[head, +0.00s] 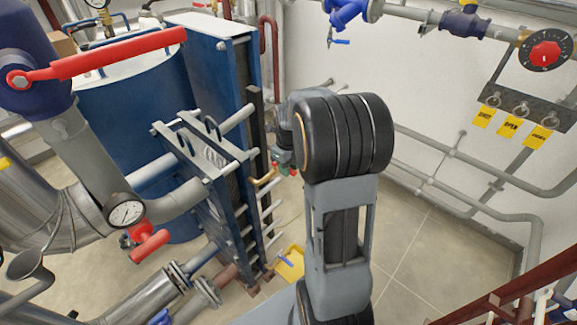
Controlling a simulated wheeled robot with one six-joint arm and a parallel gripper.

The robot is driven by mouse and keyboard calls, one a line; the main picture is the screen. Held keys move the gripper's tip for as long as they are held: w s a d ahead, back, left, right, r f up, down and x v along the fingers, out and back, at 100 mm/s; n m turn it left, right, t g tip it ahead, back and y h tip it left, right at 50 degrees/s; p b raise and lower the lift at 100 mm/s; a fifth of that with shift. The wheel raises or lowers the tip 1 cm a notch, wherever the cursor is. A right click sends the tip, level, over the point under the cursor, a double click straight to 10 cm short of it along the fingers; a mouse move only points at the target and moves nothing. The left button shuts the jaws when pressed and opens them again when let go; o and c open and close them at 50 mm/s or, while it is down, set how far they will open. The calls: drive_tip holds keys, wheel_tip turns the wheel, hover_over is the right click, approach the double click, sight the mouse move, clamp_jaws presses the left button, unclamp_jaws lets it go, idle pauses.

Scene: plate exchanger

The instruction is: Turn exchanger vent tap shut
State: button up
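The plate exchanger (212,182), with blue end plates and long tie bars, stands left of the middle in the head view. My arm rises in front of its right side. My gripper (284,164) is small and mostly hidden behind my arm's dark wrist joint, close to the exchanger's right side. A bent brass-coloured pipe (265,177) and small red parts (293,172) show right by it. The vent tap cannot be made out clearly there. Whether my gripper is open, shut or touching anything cannot be told.
A large red lever (105,55) on a blue valve and a pressure gauge (126,213) are at left. A yellow bin (290,264) sits on the floor. Pipes and yellow tags (510,127) line the right wall. Tiled floor (430,255) is clear right of my arm.

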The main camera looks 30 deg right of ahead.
drive_tip(key=shift+o, duration=1.4)
wheel_tip(320, 180, up, 14)
drive_tip(key=shift+f, duration=0.1)
